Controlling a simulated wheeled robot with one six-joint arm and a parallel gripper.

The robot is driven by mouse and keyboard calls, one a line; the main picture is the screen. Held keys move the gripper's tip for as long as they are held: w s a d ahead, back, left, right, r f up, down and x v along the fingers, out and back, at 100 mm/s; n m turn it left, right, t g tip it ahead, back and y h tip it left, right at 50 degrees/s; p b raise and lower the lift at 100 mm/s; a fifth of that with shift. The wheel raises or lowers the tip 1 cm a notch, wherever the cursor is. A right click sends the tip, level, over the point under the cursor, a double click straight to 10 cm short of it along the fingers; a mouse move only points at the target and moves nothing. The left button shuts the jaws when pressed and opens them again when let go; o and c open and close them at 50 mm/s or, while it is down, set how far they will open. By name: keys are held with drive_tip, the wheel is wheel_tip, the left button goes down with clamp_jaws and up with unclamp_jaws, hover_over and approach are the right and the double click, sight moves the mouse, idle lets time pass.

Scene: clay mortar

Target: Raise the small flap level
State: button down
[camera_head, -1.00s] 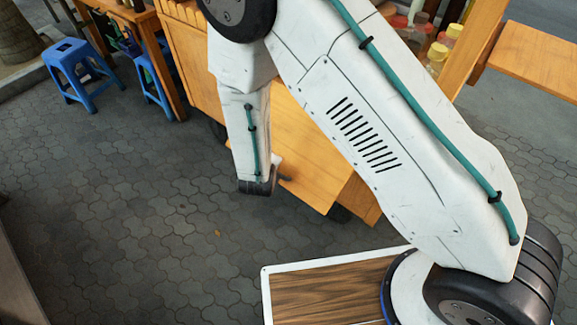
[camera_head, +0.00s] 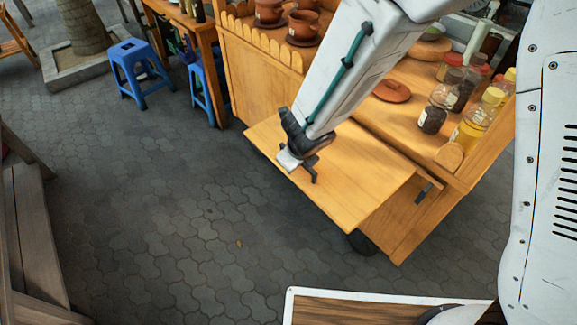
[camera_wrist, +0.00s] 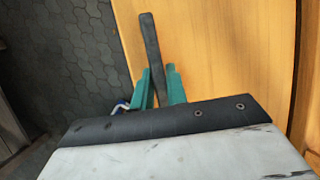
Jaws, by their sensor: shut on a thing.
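The small wooden flap (camera_head: 365,180) stands out from the side of the wooden cart (camera_head: 245,75), raised and looking close to level. I cannot tell its exact tilt. My gripper (camera_head: 299,167) is at the flap's outer edge, shut on its dark handle (camera_head: 313,174). In the wrist view, the handle (camera_wrist: 150,40) runs between the teal fingers of my gripper (camera_wrist: 157,73), and the flap (camera_wrist: 225,60) fills the right side. My wrist hides part of the flap's near edge there.
Clay pots (camera_head: 303,27), a round lid (camera_head: 391,91) and several jars (camera_head: 435,112) stand on the cart top. A dark bracket (camera_head: 424,192) shows beside the flap. Blue stools (camera_head: 138,72) stand at the left. The paved floor (camera_head: 170,210) in front is clear.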

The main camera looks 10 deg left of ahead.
drive_tip(key=shift+w+r, duration=0.1)
drive_tip(key=shift+r, duration=0.15)
drive_tip(key=c, duration=1.4)
unclamp_jaws()
drive_tip(key=shift+c, duration=0.2)
drive_tip(key=shift+r, duration=0.1)
drive_tip(key=a+v, duration=0.1)
drive_tip(key=v, duration=0.6)
drive_tip(key=shift+d+r, duration=0.25)
drive_tip(key=shift+d, duration=0.3)
